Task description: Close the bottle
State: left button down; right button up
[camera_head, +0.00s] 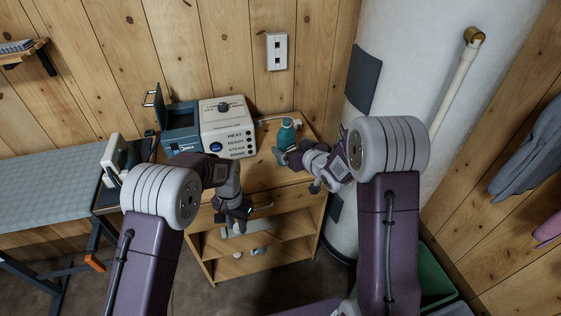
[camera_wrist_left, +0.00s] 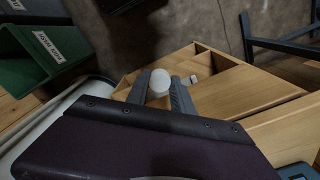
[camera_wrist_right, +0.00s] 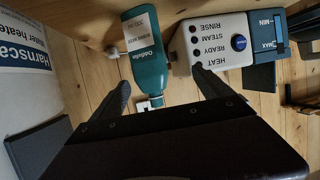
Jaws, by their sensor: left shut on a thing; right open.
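The teal bottle (camera_head: 286,134) stands on the wooden cabinet top (camera_head: 262,177), right of the steam machine. In the right wrist view the bottle (camera_wrist_right: 148,62) appears upside down, with a pale label and a white piece near its neck end. My right gripper (camera_head: 281,156) is open close in front of the bottle; its fingers (camera_wrist_right: 162,88) are apart, with the bottle's neck end between them in view. Contact cannot be told. My left gripper (camera_head: 236,212) is in front of the cabinet, below its top. In the left wrist view it is shut on a round white cap (camera_wrist_left: 160,81).
The steam machine (camera_head: 225,129) with a blue tank (camera_head: 181,131) fills the back left of the cabinet top. An ironing board (camera_head: 45,195) is at left. A white water heater (camera_head: 385,75) stands at right. Green bins (camera_wrist_left: 45,55) are on the floor.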

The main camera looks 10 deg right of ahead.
aim_at(287, 147)
pick_arm(q)
jog(key=shift+w+f+b, duration=0.1)
jog(key=shift+f+b, duration=0.35)
jog(key=shift+f, duration=0.4)
pick_arm(e)
jog(key=f, duration=0.1)
jog(key=d+f, duration=0.1)
jog(key=shift+d+f, duration=0.1)
jog(key=shift+f, duration=0.25)
pick_arm(q)
jog(key=shift+r, duration=0.1)
pick_arm(e)
jog(key=shift+s, duration=0.1)
jog(key=x, duration=0.6)
jog(key=shift+w+f, duration=0.15)
jog(key=shift+w, duration=0.2)
pick_arm(q)
jog(key=shift+f, duration=0.2)
pick_arm(e)
jog(key=x, duration=0.3)
jog(key=d+x, duration=0.1)
jog(key=x, duration=0.1)
jog(key=shift+w+f, duration=0.15)
jog(key=shift+f, duration=0.2)
